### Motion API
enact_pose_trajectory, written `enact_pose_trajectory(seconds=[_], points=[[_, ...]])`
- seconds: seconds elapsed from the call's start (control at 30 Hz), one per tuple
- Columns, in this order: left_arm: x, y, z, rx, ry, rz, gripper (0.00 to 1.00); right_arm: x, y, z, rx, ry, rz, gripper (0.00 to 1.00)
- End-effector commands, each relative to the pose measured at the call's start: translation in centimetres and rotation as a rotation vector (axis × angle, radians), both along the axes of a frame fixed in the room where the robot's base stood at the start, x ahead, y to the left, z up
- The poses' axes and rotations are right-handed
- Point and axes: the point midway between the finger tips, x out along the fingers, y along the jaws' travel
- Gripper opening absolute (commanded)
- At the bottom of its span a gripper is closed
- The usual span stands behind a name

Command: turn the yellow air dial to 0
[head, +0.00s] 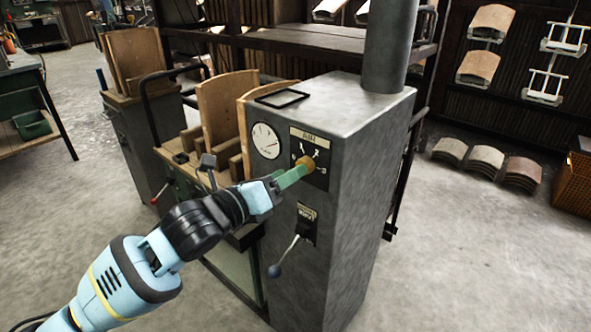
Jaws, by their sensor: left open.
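The yellow air dial (305,161) sits on the dark AIR panel (322,146) on the front of a grey metal cabinet (349,200). My left gripper (296,174) reaches in from the lower left, its green fingers at the dial. The fingers hide part of the dial, and I cannot tell whether they touch it. The left gripper is open. The dial's setting and the panel numbers are too small to read. My right gripper is not in view.
A round white gauge (266,141) is left of the panel. Below it is a lever with a dark ball knob (275,271). Curved wooden boards (228,110) stand behind my left gripper. Tiles lie on the floor at right, with an orange crate (574,184).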

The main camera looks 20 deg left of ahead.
Motion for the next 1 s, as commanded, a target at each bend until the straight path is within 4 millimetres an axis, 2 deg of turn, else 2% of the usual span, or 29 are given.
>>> enact_pose_trajectory(seconds=[0.1,0.23,0.6,0.93,1.0], points=[[1.5,-0.7,0.1,-0.003,0.0,0.0,0.53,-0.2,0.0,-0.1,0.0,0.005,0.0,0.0],[2.5,-1.2,0.0,-0.002,0.0,-0.001,0.53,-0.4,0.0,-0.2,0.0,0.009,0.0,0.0],[3.0,-1.4,0.0,0.0,0.001,-0.001,0.53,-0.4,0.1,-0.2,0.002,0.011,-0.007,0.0],[3.0,-1.3,0.0,-0.001,0.001,-0.001,0.1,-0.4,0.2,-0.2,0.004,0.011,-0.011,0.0],[3.0,-1.3,0.0,-0.001,0.001,-0.001,0.09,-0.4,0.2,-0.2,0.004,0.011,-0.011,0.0]])
